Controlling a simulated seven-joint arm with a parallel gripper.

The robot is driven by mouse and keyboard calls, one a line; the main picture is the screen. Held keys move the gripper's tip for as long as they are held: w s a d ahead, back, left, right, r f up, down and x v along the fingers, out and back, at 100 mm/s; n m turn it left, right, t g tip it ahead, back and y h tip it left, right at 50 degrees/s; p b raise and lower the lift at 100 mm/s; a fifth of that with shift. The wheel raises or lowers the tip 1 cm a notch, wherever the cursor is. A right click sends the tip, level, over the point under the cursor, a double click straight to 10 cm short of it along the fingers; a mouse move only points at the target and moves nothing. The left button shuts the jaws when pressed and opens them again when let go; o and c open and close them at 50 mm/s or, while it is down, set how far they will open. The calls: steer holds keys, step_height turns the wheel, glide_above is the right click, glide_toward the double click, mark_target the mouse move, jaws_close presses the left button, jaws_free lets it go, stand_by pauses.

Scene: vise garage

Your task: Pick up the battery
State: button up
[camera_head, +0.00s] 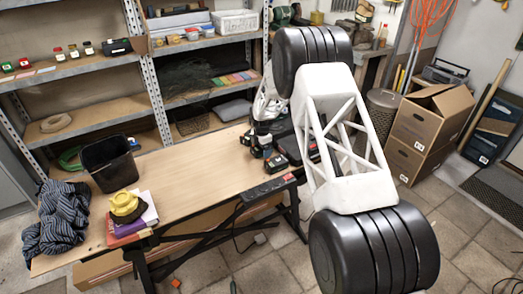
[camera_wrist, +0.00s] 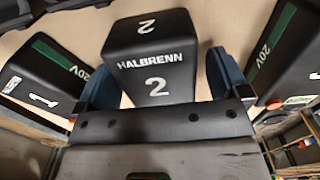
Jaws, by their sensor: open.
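A black battery (camera_wrist: 152,60) marked "HALBRENN" and "2" stands in the middle of the wrist view. My gripper (camera_wrist: 164,84) is open, with one blue fingertip on each side of this battery. Whether the fingers touch it cannot be told. A second black battery (camera_wrist: 48,70) with a green "20V" stripe and a "1" is to the left. Another black 20V battery (camera_wrist: 285,65) is to the right, beside the right finger. In the head view my gripper (camera_head: 262,141) is low over the right part of the workbench, among dark objects; the battery between its fingers cannot be made out there.
The wooden workbench (camera_head: 190,182) has a clear middle. A black power strip (camera_head: 267,187) lies along its front edge. A black bin (camera_head: 109,162), a yellow object on books (camera_head: 126,206) and a striped cloth (camera_head: 58,218) are at its left. Metal shelves stand behind.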

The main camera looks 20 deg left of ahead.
steer(key=c, duration=1.3)
steer(key=shift+r, duration=0.2)
steer(key=shift+r, duration=4.9)
steer(key=w+d, duration=0.4)
steer(key=d, duration=0.5)
steer(key=w+d, duration=0.3)
steer(key=d, duration=0.6)
steer(key=w+d, duration=0.4)
steer(key=d, duration=0.5)
steer(key=shift+w+f, duration=0.3)
steer(key=shift+w, duration=0.05)
steer(key=shift+m, duration=0.3)
